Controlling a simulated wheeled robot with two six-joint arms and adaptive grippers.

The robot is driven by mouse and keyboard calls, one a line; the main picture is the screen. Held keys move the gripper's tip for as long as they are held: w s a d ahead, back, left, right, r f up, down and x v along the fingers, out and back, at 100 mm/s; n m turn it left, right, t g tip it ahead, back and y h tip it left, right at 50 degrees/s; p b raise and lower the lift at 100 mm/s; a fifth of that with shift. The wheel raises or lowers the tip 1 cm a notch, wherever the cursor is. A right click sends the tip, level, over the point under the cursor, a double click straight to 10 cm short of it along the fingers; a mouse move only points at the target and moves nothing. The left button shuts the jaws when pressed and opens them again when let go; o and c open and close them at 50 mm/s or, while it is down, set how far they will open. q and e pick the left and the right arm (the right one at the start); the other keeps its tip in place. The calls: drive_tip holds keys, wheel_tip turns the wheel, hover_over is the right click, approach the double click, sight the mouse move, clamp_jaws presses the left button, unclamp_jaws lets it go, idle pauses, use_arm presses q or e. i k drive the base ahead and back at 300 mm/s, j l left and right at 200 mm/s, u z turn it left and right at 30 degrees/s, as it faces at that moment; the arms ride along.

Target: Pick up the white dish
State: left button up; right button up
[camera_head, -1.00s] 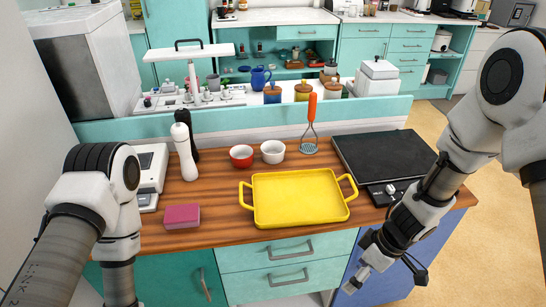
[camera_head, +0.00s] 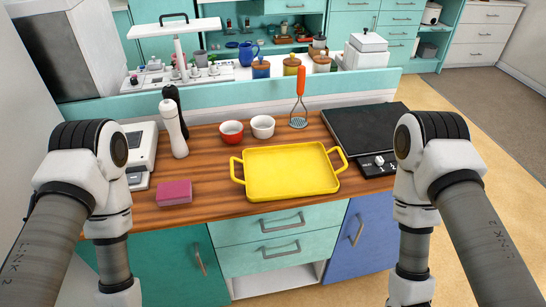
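A small white dish (camera_head: 263,127), round and bowl-like, stands upright on the wooden counter (camera_head: 218,205), behind the yellow tray. A similar red dish (camera_head: 231,132) stands just to its left. My two arms come in from the left and right sides, and both hang down in front of the counter, well apart from the white dish. Neither gripper shows, as both lie below the bottom edge of the picture.
A yellow two-handled tray (camera_head: 291,172) lies in front of the dishes. A masher (camera_head: 299,104) stands right of them. White and black mills (camera_head: 173,128), a pink block (camera_head: 174,193) and a scale (camera_head: 138,153) are left. A dark cooktop (camera_head: 359,130) is right.

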sight(262, 127)
drive_tip(key=l+u, duration=0.1)
drive_tip(key=l, duration=0.4)
drive_tip(key=k+l+u, duration=0.1)
drive_tip(key=l, duration=0.4)
drive_tip(key=k+l+u, duration=0.1)
drive_tip(key=l, duration=0.4)
drive_tip(key=k+l+u, duration=0.1)
drive_tip(key=l, duration=0.4)
